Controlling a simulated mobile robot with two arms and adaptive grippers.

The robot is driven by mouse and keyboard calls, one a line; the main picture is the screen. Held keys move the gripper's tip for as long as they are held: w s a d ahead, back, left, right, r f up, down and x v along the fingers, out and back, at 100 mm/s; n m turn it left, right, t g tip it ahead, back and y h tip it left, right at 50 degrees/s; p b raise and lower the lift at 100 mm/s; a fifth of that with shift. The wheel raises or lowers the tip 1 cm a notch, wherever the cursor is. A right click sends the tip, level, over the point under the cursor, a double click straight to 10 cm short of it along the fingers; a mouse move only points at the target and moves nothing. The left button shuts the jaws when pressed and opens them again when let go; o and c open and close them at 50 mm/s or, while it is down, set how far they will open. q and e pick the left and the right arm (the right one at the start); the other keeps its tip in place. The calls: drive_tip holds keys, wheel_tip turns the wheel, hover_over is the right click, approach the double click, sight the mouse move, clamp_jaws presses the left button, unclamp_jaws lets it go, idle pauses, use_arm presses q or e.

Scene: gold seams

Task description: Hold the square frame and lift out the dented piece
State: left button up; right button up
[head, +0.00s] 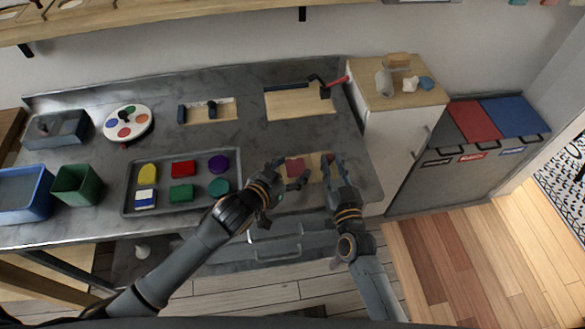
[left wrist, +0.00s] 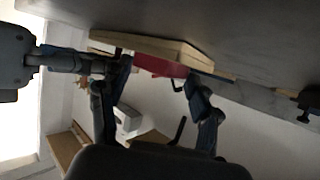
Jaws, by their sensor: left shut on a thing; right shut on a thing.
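The square frame (head: 314,168) is pale wood and lies near the worktop's front right edge, partly hidden by my grippers. It also shows in the left wrist view (left wrist: 150,42). A red piece (head: 294,166) is at its left part; in the left wrist view the red piece (left wrist: 158,66) sits between my left fingers, next to the wood. I cannot make out a dent. My left gripper (head: 290,180) is shut on the red piece. My right gripper (head: 331,160) is shut on the right side of the frame. Whether the piece is clear of the frame is unclear.
A grey tray (head: 131,209) with several coloured pieces lies left of my left arm. A wooden board (head: 290,103) with a red-handled tool is behind. A green bin (head: 78,184) stands at left, a white cabinet (head: 389,145) at right.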

sight(291, 171)
use_arm(q)
wheel_tip(291, 171, up, 15)
idle(1.1)
drive_tip(key=shift+w, duration=0.1)
use_arm(e)
drive_tip(key=o, duration=0.9)
drive_tip(key=shift+o, duration=0.2)
drive_tip(key=shift+s, duration=0.1)
drive_tip(key=s+d, duration=0.2)
drive_tip(key=s, duration=0.9)
drive_tip(key=shift+s+d, duration=0.2)
drive_tip(key=shift+s, duration=0.1)
